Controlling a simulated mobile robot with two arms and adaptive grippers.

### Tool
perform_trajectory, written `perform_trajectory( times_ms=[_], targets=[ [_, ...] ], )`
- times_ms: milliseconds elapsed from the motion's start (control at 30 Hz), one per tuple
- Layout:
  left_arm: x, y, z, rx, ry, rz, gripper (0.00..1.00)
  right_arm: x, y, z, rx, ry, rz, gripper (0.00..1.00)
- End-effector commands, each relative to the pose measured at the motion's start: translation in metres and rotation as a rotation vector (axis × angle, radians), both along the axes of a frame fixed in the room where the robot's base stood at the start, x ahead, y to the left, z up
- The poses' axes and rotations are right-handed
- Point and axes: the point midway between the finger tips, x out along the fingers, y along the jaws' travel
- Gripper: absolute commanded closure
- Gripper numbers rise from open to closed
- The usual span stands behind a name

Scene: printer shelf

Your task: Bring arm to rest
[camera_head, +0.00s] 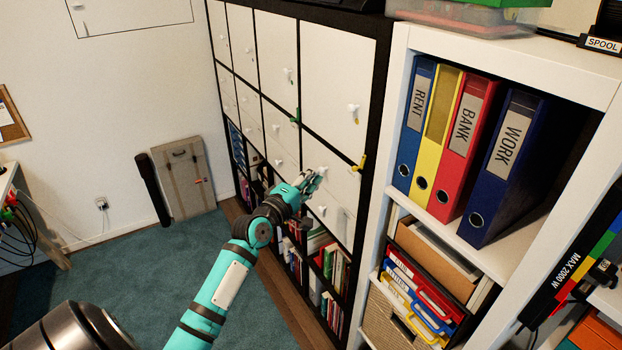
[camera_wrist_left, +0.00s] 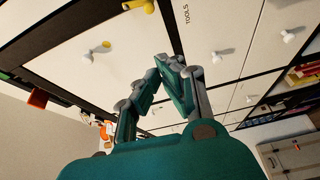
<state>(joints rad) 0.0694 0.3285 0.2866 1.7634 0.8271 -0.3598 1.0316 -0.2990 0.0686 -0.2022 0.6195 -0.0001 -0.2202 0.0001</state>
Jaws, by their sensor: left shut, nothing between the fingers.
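My left arm (camera_head: 222,285) is teal with dark joints and reaches up from the bottom of the head view toward the cabinet. My left gripper (camera_head: 318,176) is in front of the lower white doors of the dark-framed cabinet (camera_head: 337,72). In the left wrist view the left gripper (camera_wrist_left: 165,62) has its fingertips together with nothing between them, and white doors with knobs lie behind it. Whether the gripper touches a door cannot be told. My right gripper is not in view.
A white shelf (camera_head: 396,98) at right holds several binders, including a blue WORK binder (camera_head: 503,165). A folded case (camera_head: 184,178) leans on the far wall. The teal carpet (camera_head: 130,262) is clear.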

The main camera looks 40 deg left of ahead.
Motion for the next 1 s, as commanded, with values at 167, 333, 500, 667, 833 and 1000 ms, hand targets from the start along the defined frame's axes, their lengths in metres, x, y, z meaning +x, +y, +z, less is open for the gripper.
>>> perform_trajectory(
  times_ms=[167, 333, 500, 667, 833, 1000],
  targets=[
    [0.000, 0.000, 0.000, 0.000, 0.000, 0.000, 1.00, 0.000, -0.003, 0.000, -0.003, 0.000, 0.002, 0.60],
    [0.000, 0.000, -0.002, 0.002, 0.004, 0.000, 1.00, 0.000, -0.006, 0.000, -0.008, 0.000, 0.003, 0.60],
    [0.000, -0.004, -0.055, 0.063, 0.098, 0.006, 1.00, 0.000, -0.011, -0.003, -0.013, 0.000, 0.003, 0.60],
    [-0.014, -0.016, -0.166, 0.221, 0.298, -0.009, 1.00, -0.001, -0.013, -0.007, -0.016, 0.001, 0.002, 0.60],
    [-0.056, -0.038, -0.290, 0.423, 0.524, -0.083, 1.00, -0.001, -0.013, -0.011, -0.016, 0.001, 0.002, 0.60],
    [-0.121, -0.065, -0.400, 0.632, 0.728, -0.215, 1.00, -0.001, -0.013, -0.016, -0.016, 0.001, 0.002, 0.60]
  ],
)
